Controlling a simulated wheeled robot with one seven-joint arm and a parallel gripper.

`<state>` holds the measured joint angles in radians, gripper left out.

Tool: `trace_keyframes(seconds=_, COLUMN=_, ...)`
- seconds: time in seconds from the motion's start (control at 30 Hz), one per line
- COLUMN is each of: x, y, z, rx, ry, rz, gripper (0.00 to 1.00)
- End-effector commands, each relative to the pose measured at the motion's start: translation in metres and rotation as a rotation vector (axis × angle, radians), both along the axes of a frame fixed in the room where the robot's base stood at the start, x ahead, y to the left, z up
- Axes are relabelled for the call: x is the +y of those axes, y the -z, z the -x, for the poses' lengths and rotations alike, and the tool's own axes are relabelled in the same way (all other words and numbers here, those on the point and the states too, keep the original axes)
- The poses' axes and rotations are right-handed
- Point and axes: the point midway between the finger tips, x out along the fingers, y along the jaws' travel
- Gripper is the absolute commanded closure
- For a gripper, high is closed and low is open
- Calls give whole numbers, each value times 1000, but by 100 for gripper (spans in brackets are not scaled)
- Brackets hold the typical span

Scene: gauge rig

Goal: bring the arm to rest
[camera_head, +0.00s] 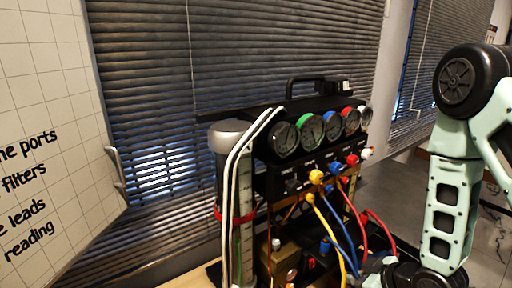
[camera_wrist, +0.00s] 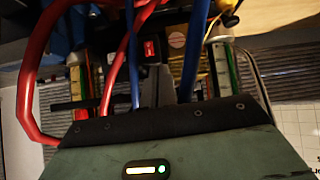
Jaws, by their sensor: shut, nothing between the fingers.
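My arm (camera_head: 455,185) is pale green with black joints and stands at the right of the head view, bent, its lower part running down to the bottom edge. My gripper (camera_wrist: 150,135) shows in the wrist view as a green housing with a black edge and a lit indicator. It is shut and holds nothing.
The gauge rig (camera_head: 310,155) stands centre with several round dials and coloured ports. Yellow, blue and red hoses (camera_head: 348,230) hang toward my arm. A grey-capped cylinder (camera_head: 229,180) stands at its left. A lettered board (camera_head: 40,130) is at far left, blinds (camera_head: 150,80) behind.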

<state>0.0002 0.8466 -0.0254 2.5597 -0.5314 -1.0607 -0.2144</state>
Motion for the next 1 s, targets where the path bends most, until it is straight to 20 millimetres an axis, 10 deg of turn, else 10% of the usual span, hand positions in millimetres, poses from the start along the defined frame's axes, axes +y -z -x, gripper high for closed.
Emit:
trace_keyframes(seconds=0.27, x=52, y=-25, z=20, rx=210, ry=-10, rz=170, gripper=100)
trace_keyframes(seconds=0.5, x=89, y=-62, z=92, rx=424, ry=-9, rz=289, gripper=100)
trace_keyframes(seconds=0.8, x=104, y=-99, z=195, rx=635, ry=-28, rz=401, gripper=100)
trace_keyframes(seconds=1.0, x=104, y=-107, z=215, rx=677, ry=-32, rz=424, gripper=100)
